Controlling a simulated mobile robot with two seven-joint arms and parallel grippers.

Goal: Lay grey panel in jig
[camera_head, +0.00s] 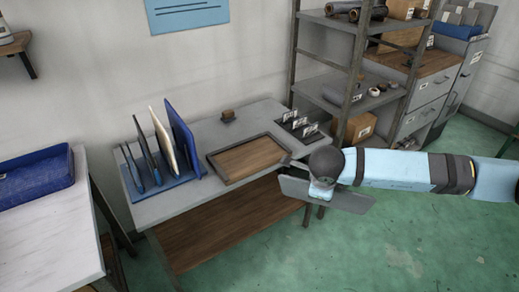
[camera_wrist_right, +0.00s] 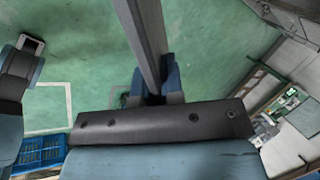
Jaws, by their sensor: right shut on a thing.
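The grey panel (camera_head: 345,199) hangs in the air at the front right corner of the bench, tilted, with its middle partly hidden by my right wrist. My right gripper (camera_wrist_right: 159,90) is shut on the panel; in the right wrist view the panel (camera_wrist_right: 147,35) shows nearly edge-on between the blue fingers. In the head view the fingers are largely hidden by the wrist. The jig appears to be the shallow wood-floored frame with a dark rim (camera_head: 228,182) on the bench; it is empty and lies left of the panel, apart from it. My left gripper is not clearly in view.
A blue rack (camera_head: 170,183) on the bench (camera_head: 205,128) holds several upright panels, including a blue one (camera_head: 182,135) and a cream one (camera_head: 162,138). A metal shelf (camera_head: 330,65) stands behind the bench's right end. Green floor is open in front.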

